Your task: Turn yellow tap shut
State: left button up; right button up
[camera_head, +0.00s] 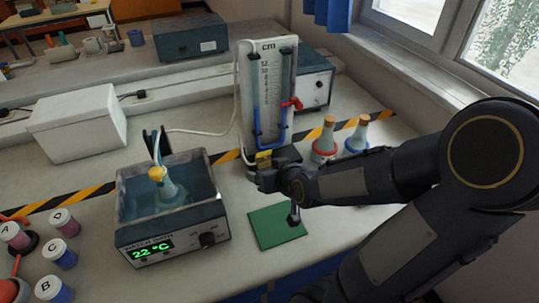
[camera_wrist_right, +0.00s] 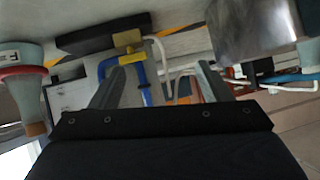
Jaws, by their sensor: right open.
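The yellow tap (camera_head: 264,155) sits low on the front of the upright scale board (camera_head: 262,75), by the blue tube (camera_head: 256,115). In the right wrist view the yellow tap (camera_wrist_right: 131,58) shows beside the blue tube, close to the tip of the left-hand finger. My right gripper (camera_head: 262,172) is just in front of the tap in the head view and partly covers it. In the wrist view its two fingers (camera_wrist_right: 160,82) are apart with nothing gripped between them. Whether a finger touches the tap I cannot tell. My left gripper is not in view.
A water bath (camera_head: 172,240) reading 22 °C stands left. A green mat (camera_head: 276,227) lies in front.

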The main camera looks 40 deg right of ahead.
aim_at(264, 154)
jog(key=w+d+f+h, duration=0.1)
jog(key=w+d, duration=0.1)
jog(key=w, duration=0.1)
jog(key=w+d+f+t, duration=0.1)
jog(key=w+d+f, duration=0.1)
jog(key=w, duration=0.1)
jog(key=w+d+f+t+h, duration=0.1)
jog(key=w+d+f, duration=0.1)
jog(key=w, duration=0.1)
jog(key=shift+d+h, duration=0.3)
jog(key=shift+d, duration=0.05)
jog(key=shift+r, duration=0.1)
jog(key=c, duration=1)
